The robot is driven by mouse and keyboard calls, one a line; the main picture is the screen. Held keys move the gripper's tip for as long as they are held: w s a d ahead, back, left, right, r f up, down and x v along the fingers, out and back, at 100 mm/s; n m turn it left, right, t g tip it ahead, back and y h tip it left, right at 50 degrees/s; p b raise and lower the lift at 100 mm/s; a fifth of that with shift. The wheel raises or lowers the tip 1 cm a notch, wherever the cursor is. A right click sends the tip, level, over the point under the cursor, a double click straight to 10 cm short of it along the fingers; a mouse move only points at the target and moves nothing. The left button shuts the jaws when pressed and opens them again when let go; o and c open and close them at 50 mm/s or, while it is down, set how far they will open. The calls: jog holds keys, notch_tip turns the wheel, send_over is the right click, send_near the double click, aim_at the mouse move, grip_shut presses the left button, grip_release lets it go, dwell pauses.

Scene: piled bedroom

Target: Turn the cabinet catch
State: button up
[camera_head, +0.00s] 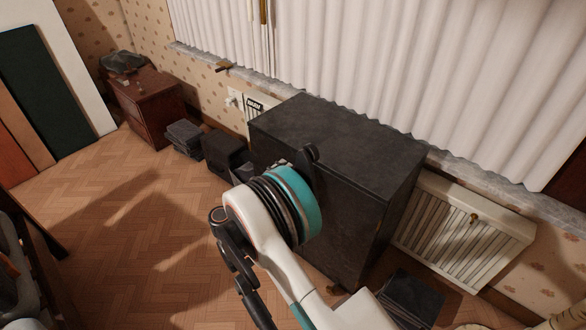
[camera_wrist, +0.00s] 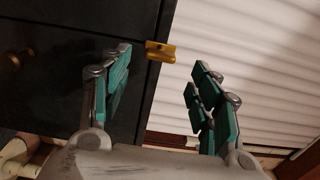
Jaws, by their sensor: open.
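The dark cabinet (camera_head: 335,135) stands against the window wall in the head view, and my arm covers much of its front. Its dark front (camera_wrist: 45,45) also fills the left of the wrist view. A small brass catch (camera_wrist: 160,51) sits at the cabinet's edge there, against the white curtain behind. My gripper (camera_wrist: 160,62) is open and empty, with teal-padded fingers wide apart. The catch appears between and slightly beyond the fingertips, with no contact visible. How far it lies ahead is hard to tell. In the head view the catch and fingertips are hidden.
A round knob (camera_wrist: 12,62) is on the cabinet front. A white radiator (camera_head: 462,228) is right of the cabinet, with dark stacked items (camera_head: 412,297) on the floor before it. Dark boxes (camera_head: 224,150) stand at its left. The wooden floor (camera_head: 130,230) at left is largely clear.

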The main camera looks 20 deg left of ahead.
jog(key=shift+v, duration=2.1)
